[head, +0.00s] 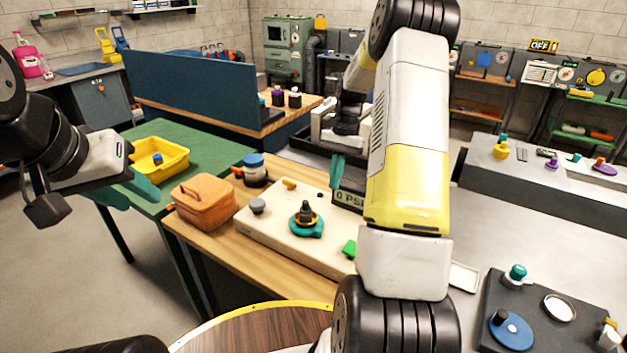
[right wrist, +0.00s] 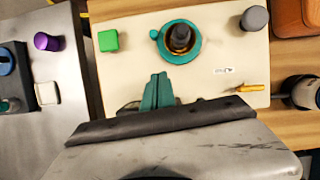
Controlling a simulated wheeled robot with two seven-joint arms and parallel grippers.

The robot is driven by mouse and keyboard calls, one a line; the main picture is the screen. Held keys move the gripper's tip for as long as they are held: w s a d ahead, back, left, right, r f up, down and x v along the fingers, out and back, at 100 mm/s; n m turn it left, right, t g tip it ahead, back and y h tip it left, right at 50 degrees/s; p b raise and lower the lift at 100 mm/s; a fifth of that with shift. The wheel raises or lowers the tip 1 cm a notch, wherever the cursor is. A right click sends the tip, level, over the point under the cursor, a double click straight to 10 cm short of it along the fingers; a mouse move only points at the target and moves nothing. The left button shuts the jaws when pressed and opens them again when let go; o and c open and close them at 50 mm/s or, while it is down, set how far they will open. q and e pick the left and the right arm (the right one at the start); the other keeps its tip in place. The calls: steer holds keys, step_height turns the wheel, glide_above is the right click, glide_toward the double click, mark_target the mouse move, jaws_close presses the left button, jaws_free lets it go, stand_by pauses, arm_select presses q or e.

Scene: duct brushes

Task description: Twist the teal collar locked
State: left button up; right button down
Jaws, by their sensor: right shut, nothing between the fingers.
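The teal collar (head: 306,226) sits around a dark post on the cream board, with a small lug at its side. It also shows near the top middle of the right wrist view (right wrist: 182,57). My right gripper (head: 337,168) is shut and empty, apart from the collar and toward the far side of the board. In the right wrist view its teal fingers (right wrist: 157,91) are together, just below the collar in the picture. My left gripper (head: 135,190) hangs at the left, near the green table and far from the collar; its finger gap is unclear.
The cream board (head: 270,240) also carries a grey knob (head: 257,206), a green block (head: 349,249) and a yellow-orange peg (head: 290,184). An orange case (head: 204,202) and a blue-topped jar (head: 254,168) stand beside it. My right arm hides part of the bench.

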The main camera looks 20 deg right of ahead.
glide_above(323, 230)
steer(key=w+d, duration=0.3)
step_height(323, 230, down, 8)
steer(key=shift+s+a+f, duration=0.15)
steer(key=shift+s+a+r, duration=0.2)
steer(key=shift+s+a, duration=0.7)
steer(key=shift+s, duration=0.05)
steer(key=shift+s+a, duration=0.4)
steer(key=shift+s, duration=0.05)
steer(key=shift+a, duration=0.1)
